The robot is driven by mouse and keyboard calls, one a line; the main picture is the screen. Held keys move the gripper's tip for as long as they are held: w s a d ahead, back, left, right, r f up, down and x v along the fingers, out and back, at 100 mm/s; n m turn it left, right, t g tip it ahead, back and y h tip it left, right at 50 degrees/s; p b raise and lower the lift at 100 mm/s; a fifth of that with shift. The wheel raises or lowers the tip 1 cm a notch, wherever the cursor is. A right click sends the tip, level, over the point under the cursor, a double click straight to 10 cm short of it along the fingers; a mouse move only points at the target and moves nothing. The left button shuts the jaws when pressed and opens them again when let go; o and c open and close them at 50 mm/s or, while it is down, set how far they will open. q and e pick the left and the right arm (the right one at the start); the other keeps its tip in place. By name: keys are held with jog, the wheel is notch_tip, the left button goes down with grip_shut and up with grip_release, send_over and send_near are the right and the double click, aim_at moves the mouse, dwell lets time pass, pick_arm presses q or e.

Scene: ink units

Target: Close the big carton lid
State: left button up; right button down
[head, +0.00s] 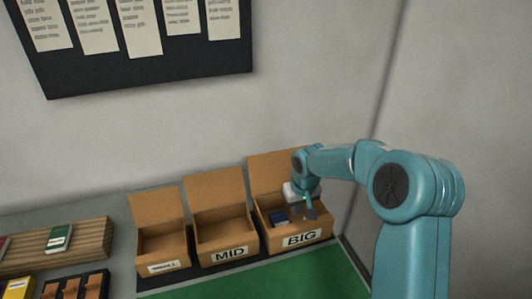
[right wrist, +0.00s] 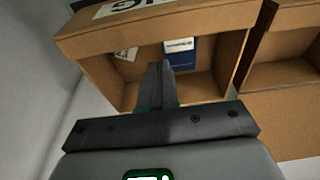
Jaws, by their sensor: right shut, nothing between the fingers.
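The big carton (head: 316,231) is a brown box labelled BIG at the right end of a row of cartons. Its lid (head: 270,173) is open and stands up at the back, partly hidden by my right gripper and wrist. My right gripper (head: 309,212) is shut and empty, pointing down at the carton's opening, in front of the lid. In the right wrist view, the shut fingers (right wrist: 155,80) show against the inside of the carton. A dark blue box (head: 278,217) lies inside the carton; it also shows in the right wrist view (right wrist: 180,53). My left gripper is out of view.
The mid carton (head: 228,249) and the small carton (head: 164,258) stand open to the left. A wooden rack (head: 85,243) and small boxes are farther left. A green mat (head: 260,284) lies in front. Grey walls stand behind and to the right.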

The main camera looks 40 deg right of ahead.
aim_at(300, 222)
dwell(0.3)
jog(key=shift+f+b, duration=1.6)
jog(key=shift+f, duration=0.15)
jog(key=shift+r, duration=0.1)
jog(key=shift+s, duration=0.15)
jog(key=shift+s+a+b, duration=0.2)
jog(key=shift+s+b, duration=0.2)
jog(key=shift+s, duration=0.2)
jog(key=shift+s+a+b, duration=0.2)
jog(key=shift+s+b, duration=0.2)
jog(key=shift+s, duration=0.15)
jog(key=shift+s+a+b, duration=0.35)
jog(key=shift+s+b, duration=0.15)
jog(key=shift+s, duration=0.55)
jog(key=shift+s+a+b, duration=0.35)
jog(key=shift+s+b, duration=0.15)
jog(key=shift+s, duration=0.6)
jog(key=shift+s+a+b, duration=0.35)
jog(key=shift+s+b, duration=0.15)
jog(key=shift+s, duration=0.55)
jog(key=shift+w, duration=0.1)
